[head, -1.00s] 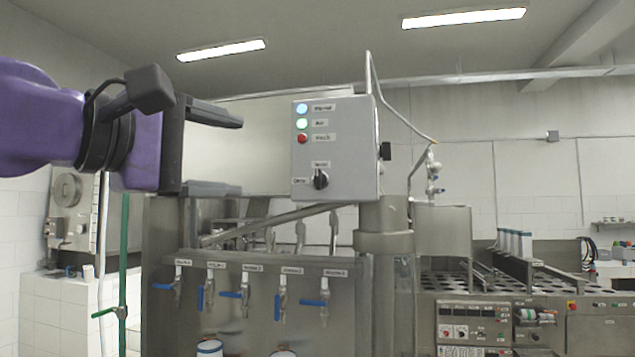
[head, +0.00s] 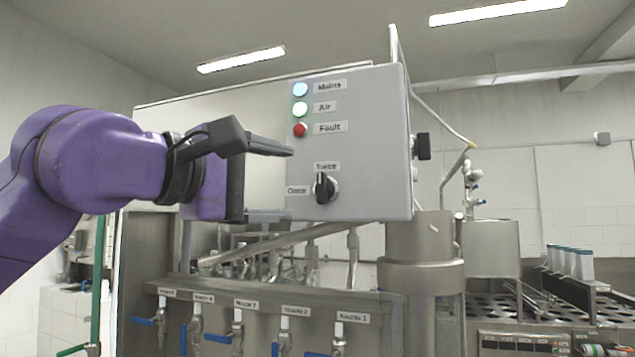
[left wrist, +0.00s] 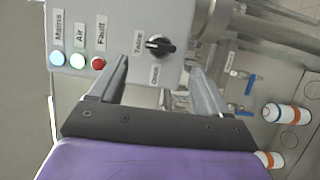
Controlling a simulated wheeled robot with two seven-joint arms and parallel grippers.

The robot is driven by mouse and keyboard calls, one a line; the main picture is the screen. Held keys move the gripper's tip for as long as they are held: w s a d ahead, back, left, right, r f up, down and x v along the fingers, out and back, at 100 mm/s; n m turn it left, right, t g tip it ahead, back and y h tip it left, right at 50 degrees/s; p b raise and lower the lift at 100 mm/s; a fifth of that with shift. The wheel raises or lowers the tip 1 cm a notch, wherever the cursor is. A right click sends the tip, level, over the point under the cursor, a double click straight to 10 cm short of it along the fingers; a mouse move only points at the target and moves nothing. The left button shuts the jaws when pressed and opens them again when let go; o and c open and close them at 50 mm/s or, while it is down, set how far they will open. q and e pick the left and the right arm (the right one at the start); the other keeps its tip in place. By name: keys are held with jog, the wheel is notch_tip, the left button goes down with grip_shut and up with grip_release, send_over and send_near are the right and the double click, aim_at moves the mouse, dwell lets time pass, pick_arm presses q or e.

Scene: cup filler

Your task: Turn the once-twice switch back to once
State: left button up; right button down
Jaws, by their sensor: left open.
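The once-twice switch (head: 326,187) is a black knob low on the front of a grey control box. Its pointer stands upright, toward the label "Twice" (head: 326,166); the label "Once" (head: 297,190) is to its left. In the left wrist view the knob (left wrist: 160,46) shows beyond and between the fingertips. My left gripper (head: 290,184) is open and empty, its two fingers one above the other, just left of the knob and apart from it as far as I can tell. My right gripper is in neither view.
The control box (head: 376,130) carries Mains, Air and Fault lamps above the switch and a black part (head: 423,146) on its right side. Below are several nozzle taps with blue handles (head: 219,338). A steel cylinder (head: 420,270) stands below right.

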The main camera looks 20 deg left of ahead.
aim_at(317, 187)
pick_arm(q)
jog(key=w+d, duration=0.1)
jog(key=w+d+p, duration=0.1)
jog(key=w, duration=0.1)
jog(key=shift+r, duration=0.4)
jog(key=w, duration=0.1)
jog(key=w+p, duration=0.1)
jog(key=w, duration=0.1)
jog(key=w+d+f, duration=0.1)
jog(key=shift+w+d, duration=0.1)
jog(key=shift+w, duration=0.3)
jog(key=shift+s+r, duration=0.15)
jog(key=shift+s, duration=0.5)
jog(key=shift+w, duration=0.2)
jog(key=c, duration=1)
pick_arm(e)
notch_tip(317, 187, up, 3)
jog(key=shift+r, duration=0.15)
